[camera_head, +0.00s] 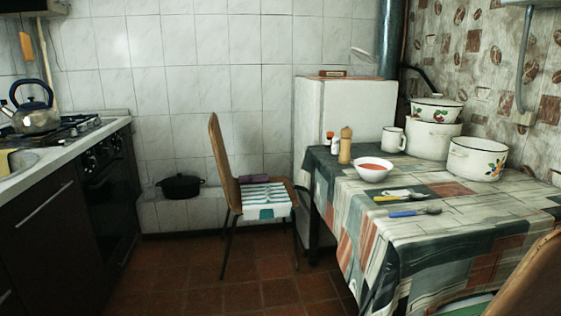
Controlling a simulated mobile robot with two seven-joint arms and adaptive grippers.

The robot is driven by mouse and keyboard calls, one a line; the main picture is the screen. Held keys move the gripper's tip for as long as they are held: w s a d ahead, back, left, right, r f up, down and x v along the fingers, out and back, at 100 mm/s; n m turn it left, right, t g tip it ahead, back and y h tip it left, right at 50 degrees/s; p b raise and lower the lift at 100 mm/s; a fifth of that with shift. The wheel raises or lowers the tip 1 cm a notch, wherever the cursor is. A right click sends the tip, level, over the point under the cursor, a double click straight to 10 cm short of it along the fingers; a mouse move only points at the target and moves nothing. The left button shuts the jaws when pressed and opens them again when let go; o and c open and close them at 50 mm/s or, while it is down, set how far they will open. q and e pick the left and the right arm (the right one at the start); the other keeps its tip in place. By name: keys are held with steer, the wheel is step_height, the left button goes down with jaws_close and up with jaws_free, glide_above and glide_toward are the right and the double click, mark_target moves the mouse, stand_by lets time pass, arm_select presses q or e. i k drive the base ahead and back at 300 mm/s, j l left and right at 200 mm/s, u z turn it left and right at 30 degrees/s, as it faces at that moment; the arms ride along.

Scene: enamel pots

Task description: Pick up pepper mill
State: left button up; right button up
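The pepper mill (346,145) is a small, light wooden, upright turned shape. It stands on the left part of the table (450,243), near the table's far left edge. A small jar with an orange top (330,137) and a darker item stand just left of it. A white bowl with orange-red contents (373,170) stands close to its right and nearer to me. Neither of my grippers shows in the head view.
White enamel pots (478,158) and a mug (393,140) stand at the table's back. A chair (228,175) stands left of the table; another (535,285) is at the lower right. The stove counter (75,145) is left. Tiled floor (200,275) is open between.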

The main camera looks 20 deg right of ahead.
mark_target(345, 158)
steer(key=i+z, duration=0.3)
steer(key=i, duration=0.15)
steer(key=i+j+z, duration=0.25)
steer(key=i, duration=0.2)
steer(key=i+j+z, duration=0.45)
steer(key=z, duration=0.25)
steer(key=i+j+z, duration=0.3)
steer(key=z, duration=0.15)
steer(key=i+j+z, duration=0.2)
steer(key=j+z, duration=0.2)
